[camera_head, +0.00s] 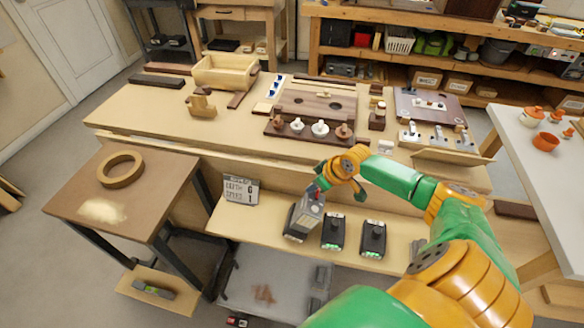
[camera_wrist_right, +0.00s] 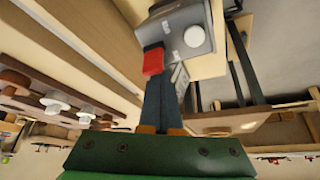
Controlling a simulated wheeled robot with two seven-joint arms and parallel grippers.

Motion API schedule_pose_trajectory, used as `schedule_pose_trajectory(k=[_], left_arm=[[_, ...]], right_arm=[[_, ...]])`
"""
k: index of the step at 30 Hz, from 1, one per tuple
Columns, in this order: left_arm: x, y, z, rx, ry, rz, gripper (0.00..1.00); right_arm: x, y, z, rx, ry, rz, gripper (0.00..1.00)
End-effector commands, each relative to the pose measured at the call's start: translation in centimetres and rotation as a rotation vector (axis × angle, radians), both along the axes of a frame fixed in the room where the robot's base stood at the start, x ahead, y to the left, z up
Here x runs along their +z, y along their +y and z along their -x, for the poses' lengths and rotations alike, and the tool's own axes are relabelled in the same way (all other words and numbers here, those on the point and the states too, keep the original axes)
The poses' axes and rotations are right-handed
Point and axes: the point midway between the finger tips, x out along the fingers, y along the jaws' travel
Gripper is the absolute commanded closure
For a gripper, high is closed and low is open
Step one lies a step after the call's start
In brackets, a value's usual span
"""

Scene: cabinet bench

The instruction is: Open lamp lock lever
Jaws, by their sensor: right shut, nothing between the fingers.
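A grey lamp (camera_head: 309,208) stands in the leftmost of three black bases on the low shelf. In the right wrist view the lamp (camera_wrist_right: 190,30) shows as a grey housing with a round white part. A red lever (camera_wrist_right: 153,61) sticks out from its side. My right gripper (camera_head: 321,187) is at the top of the lamp. In the right wrist view my right gripper (camera_wrist_right: 163,78) is shut and empty, its fingertips close to the red lever. I cannot tell whether they touch it. My left gripper is not in view.
Two more black bases, the middle one (camera_head: 333,233) and the right one (camera_head: 372,240), stand beside the lamp. A small sign (camera_head: 241,191) stands to its left. The workbench (camera_head: 150,108) rises behind the shelf. A brown side table (camera_head: 130,205) with a ring is at left.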

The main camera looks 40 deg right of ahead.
Motion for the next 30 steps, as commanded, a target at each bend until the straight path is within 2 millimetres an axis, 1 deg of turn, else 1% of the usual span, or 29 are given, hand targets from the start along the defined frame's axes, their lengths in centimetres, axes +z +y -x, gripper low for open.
schedule_pose_trajectory(k=[4,15,20,30], left_arm=[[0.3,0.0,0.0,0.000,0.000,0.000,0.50],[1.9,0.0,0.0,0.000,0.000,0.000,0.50],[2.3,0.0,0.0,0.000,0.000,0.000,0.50],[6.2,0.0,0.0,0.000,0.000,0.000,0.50]], right_arm=[[0.3,0.1,-0.1,0.000,0.000,0.000,1.00],[2.1,0.8,-0.9,0.000,0.000,-0.001,1.00],[2.4,0.8,-0.9,0.001,0.000,0.000,1.00],[6.1,0.8,-0.9,0.000,0.000,0.000,1.00]])
